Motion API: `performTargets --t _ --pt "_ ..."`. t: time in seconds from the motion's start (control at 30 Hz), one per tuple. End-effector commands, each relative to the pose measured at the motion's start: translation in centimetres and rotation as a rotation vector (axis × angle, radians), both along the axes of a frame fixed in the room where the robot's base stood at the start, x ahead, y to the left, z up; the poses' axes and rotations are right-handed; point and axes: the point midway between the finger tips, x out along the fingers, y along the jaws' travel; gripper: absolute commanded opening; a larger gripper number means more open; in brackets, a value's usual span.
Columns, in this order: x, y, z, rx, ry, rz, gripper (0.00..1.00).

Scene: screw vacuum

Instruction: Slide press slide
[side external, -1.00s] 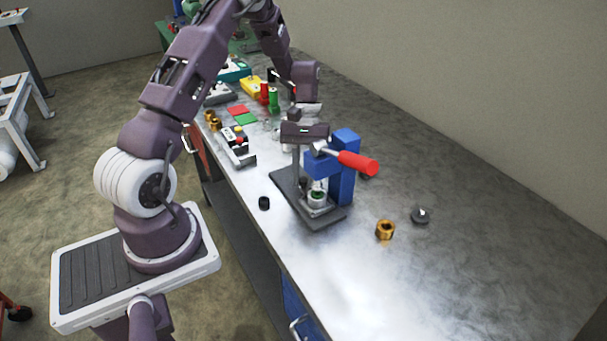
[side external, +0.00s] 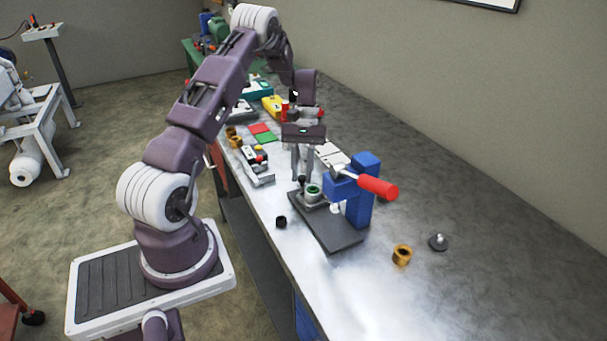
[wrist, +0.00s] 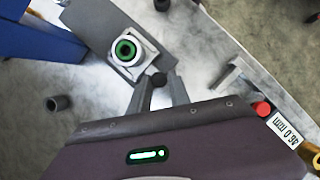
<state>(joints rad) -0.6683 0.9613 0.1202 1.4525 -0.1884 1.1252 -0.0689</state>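The blue press (side external: 361,190) stands on the table with its red lever handle (side external: 378,188) pointing to the lower right. Its dark base plate (side external: 335,234) is bare at the near end. The slide carriage (wrist: 134,52), with a white holder and green ring (side external: 313,191), is at the far end of the plate, beside the press head. A black knob (wrist: 160,82) sticks out from the carriage. My gripper (side external: 301,178) reaches down to the knob. In the wrist view, my gripper (wrist: 159,79) has its fingers close on both sides of it and appears shut on it.
A small black cup (side external: 281,222) stands left of the plate. A gold ring (side external: 402,255) and a grey knobbed disc (side external: 438,242) lie to the right. Red and green pads (side external: 262,133) and other gear fill the far table. The near right table is clear.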

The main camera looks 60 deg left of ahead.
Motion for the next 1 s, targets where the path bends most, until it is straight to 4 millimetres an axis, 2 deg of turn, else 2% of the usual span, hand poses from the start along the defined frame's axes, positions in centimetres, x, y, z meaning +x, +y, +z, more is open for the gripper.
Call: performTargets --t 0.03,0.1,0.4,0.47,0.73,0.83,1.0 --pt "0.0 0.4 0.1 0.009 -0.003 0.004 0.32" --pt "0.0 0.3 0.1 0.007 -0.002 0.003 0.43" --pt "0.0 0.2 0.2 0.002 0.001 0.002 0.43" --pt "0.2 0.4 0.9 0.003 0.000 0.001 0.43" --pt "1.3 2.1 5.7 0.005 -0.001 0.002 0.43" --pt "1.5 2.3 6.4 0.004 0.000 0.002 0.43" --pt "1.5 2.3 6.6 0.003 0.000 0.002 0.43"
